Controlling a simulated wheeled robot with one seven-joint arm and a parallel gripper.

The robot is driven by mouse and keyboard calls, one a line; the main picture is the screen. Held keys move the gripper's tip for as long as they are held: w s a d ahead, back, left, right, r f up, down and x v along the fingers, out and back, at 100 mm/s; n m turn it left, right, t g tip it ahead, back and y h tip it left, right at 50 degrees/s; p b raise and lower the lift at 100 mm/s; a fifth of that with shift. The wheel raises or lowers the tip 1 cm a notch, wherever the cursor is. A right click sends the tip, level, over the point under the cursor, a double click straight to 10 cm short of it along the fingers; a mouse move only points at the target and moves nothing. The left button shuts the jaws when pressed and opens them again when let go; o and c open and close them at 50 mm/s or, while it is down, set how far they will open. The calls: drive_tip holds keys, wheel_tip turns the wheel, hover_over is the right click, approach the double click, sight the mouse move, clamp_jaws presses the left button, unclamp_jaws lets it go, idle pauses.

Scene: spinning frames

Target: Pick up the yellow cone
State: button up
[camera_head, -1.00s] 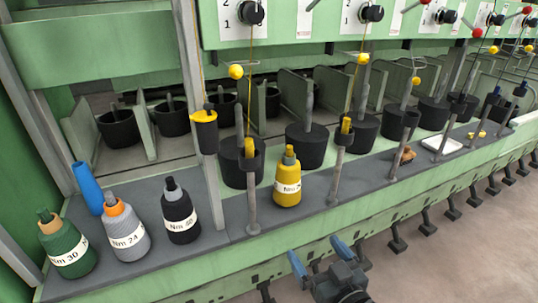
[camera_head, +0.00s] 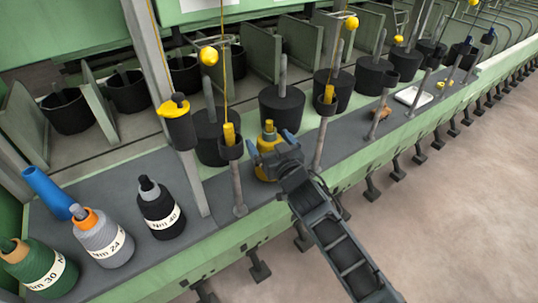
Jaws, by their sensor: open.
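The yellow cone (camera_head: 269,134) stands upright on the grey shelf of the green frame, between two thin grey posts. Its lower body is partly hidden behind my gripper. My gripper (camera_head: 267,147) has blue fingertips and is at the cone, one finger to its left and one to its right. The jaws are open. I cannot tell whether either finger touches the cone.
Black (camera_head: 160,209), grey (camera_head: 101,238) and green (camera_head: 32,270) thread cones stand at left, with a blue tube (camera_head: 48,192) behind them. Posts (camera_head: 236,185) with black cups flank the cone. A white tray (camera_head: 414,97) lies farther right. The floor in front is clear.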

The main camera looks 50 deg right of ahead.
drive_tip(key=shift+x, duration=1.05)
drive_tip(key=shift+r, duration=0.1)
drive_tip(key=c, duration=1.8)
